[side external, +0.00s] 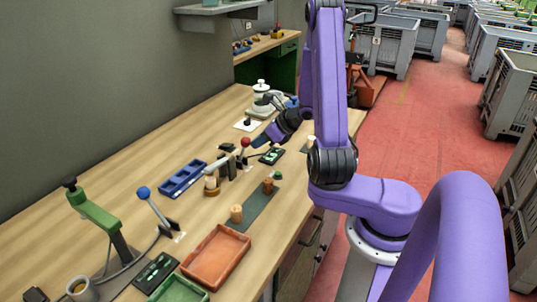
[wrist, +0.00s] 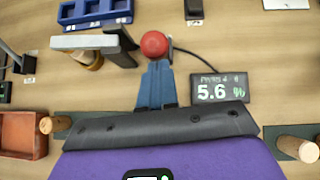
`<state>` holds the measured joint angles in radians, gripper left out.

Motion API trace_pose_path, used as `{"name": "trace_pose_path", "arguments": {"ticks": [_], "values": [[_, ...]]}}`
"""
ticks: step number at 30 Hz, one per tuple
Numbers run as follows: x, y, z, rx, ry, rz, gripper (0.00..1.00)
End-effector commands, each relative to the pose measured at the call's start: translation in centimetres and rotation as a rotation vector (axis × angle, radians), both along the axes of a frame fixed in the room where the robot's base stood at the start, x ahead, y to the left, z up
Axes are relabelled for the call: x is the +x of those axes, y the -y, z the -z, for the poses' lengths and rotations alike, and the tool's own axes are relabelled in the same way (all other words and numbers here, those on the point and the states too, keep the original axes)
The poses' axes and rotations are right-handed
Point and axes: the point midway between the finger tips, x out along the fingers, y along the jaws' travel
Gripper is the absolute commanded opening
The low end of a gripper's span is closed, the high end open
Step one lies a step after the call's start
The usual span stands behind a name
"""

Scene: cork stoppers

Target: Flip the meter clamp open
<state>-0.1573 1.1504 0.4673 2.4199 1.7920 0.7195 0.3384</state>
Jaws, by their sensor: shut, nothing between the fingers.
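The meter clamp (wrist: 120,46) has a dark body and a lever ending in a red ball knob (wrist: 154,44). Its flat grey bar (wrist: 82,42) reaches left over a cork stopper (wrist: 92,62), partly hidden. A black cable runs from near the clamp to a meter (wrist: 219,87) reading 5.6 %. In the side view the red knob (side external: 245,142) stands above the clamp. My gripper (wrist: 156,68) is shut and empty, its blue fingertips right by the red knob; whether they touch it I cannot tell. It also shows in the side view (side external: 257,144), close right of the knob.
A blue compartment tray (side external: 183,179) lies left of the clamp. A dark green mat (side external: 255,212) with cork pieces and an orange tray (side external: 215,257) are nearer. A blue-knobbed lever (side external: 143,191) and a green lever press (side external: 95,212) stand front left.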

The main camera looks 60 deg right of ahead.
Motion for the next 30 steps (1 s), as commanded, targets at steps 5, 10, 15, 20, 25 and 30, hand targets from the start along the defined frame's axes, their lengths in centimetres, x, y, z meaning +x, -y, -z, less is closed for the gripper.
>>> {"name": "trace_pose_path", "arguments": {"ticks": [5,10,15,20,25,30], "values": [[0.9,0.0,-0.6,-0.005,-0.087,-0.005,0.0],[1.7,0.0,-1.0,-0.003,-0.152,-0.004,0.0],[2.6,0.0,-1.5,0.001,-0.148,-0.002,0.0],[4.3,0.0,-2.1,0.0,-0.146,-0.004,0.0],[6.3,-0.1,-2.4,0.002,-0.146,-0.003,0.0],[8.2,0.0,-2.5,0.002,-0.147,-0.002,0.0]]}}
